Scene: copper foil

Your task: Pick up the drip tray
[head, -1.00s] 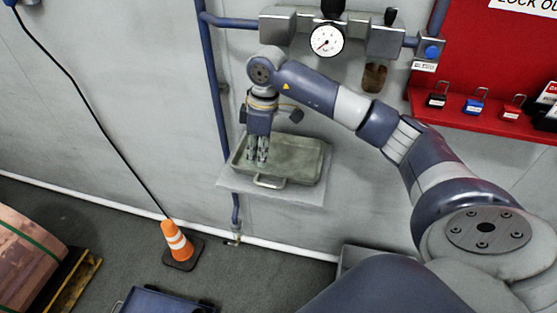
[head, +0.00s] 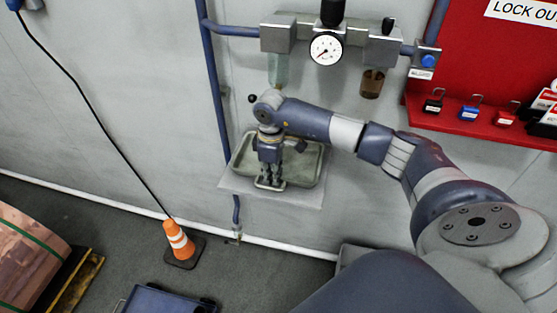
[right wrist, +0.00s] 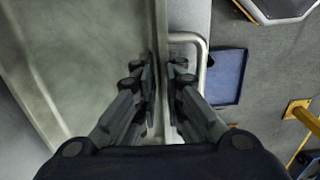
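The drip tray (head: 308,164) is a shallow grey-green metal pan with a handle on its front side. It rests on a pale wall shelf (head: 300,198) below the gauge. My right gripper (head: 270,186) points down at the tray's front wall and hides part of the front rim and handle. In the right wrist view its fingers (right wrist: 162,80) are close together on either side of the rim, with almost no gap. The tray's inside (right wrist: 90,60) lies to the left and its handle loop (right wrist: 203,60) to the right. My left gripper is not in view.
Above the tray are a pressure gauge (head: 326,48), blue pipes and a hanging brown bowl (head: 372,84). A red lockout board (head: 480,110) with padlocks is at right. An orange cone (head: 177,240) and a blue cart (head: 165,301) stand on the floor below.

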